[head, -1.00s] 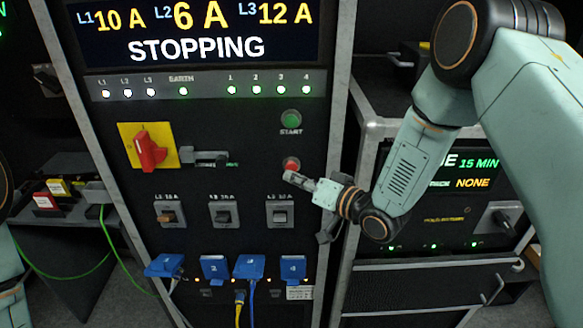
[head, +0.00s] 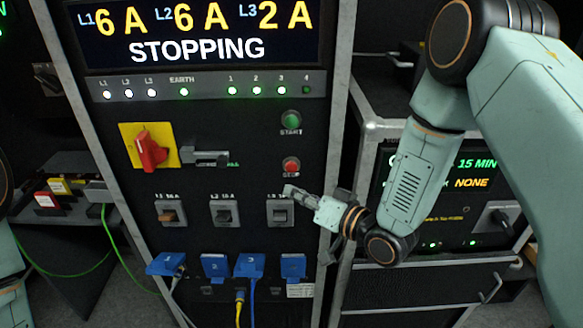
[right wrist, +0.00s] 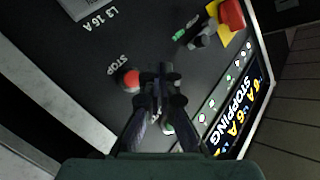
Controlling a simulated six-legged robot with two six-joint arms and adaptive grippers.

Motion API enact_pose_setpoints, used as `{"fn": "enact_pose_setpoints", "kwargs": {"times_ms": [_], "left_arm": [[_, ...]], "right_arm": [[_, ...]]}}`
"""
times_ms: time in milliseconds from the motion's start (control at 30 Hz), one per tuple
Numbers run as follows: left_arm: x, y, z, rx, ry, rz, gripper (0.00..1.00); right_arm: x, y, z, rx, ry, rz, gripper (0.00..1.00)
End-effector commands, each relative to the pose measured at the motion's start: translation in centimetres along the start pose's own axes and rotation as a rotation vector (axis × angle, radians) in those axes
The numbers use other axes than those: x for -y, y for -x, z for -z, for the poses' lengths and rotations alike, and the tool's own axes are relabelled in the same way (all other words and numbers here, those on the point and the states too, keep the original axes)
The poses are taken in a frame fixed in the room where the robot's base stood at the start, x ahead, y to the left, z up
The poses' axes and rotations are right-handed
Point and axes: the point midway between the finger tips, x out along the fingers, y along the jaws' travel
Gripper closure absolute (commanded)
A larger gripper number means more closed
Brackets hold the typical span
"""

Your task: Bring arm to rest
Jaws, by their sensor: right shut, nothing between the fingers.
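My right gripper (head: 290,190) is shut and empty in front of the black power panel (head: 130,230). In the head view its tips are just below the red STOP button (head: 291,166) and above the L3 breaker switch (head: 280,213). The right wrist view shows the shut fingers (right wrist: 162,75) beside the red STOP button (right wrist: 131,80); I cannot tell whether they touch anything. The display (head: 190,33) reads STOPPING with 6 A, 6 A and 2 A. The green START button (head: 291,119) is above. Part of my left arm shows at the left edge; its gripper is out of view.
A red rotary switch (head: 150,150) on a yellow plate sits at the panel's left. Several blue plugs (head: 215,265) stick out below the breakers, with cables hanging down. A second rack (head: 440,285) stands to the right. A green cable (head: 120,255) hangs at the left.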

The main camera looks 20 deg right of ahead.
Motion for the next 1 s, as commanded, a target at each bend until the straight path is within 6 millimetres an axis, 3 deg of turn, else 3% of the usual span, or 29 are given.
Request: {"fn": "enact_pose_setpoints", "kwargs": {"times_ms": [533,633,667,767,1000], "left_arm": [[0.0,0.0,0.0,0.0,0.0,0.0,0.6],[0.0,0.0,0.0,0.0,0.0,0.0,0.6],[0.0,0.0,0.0,0.0,0.0,0.0,0.6],[0.0,-0.7,0.0,0.0,0.0,0.0,0.6],[0.0,-5.3,0.0,0.0,0.0,0.0,0.6]], "right_arm": [[0.0,0.0,0.0,0.001,0.008,-0.001,1.0],[-1.1,0.2,-1.0,0.042,0.063,-0.053,1.0],[-1.9,0.5,-1.7,0.069,0.083,-0.091,1.0],[-5.1,2.8,-6.1,0.216,0.134,-0.26,1.0],[-11.2,10.3,-19.5,0.573,0.157,-0.517,1.0]]}}
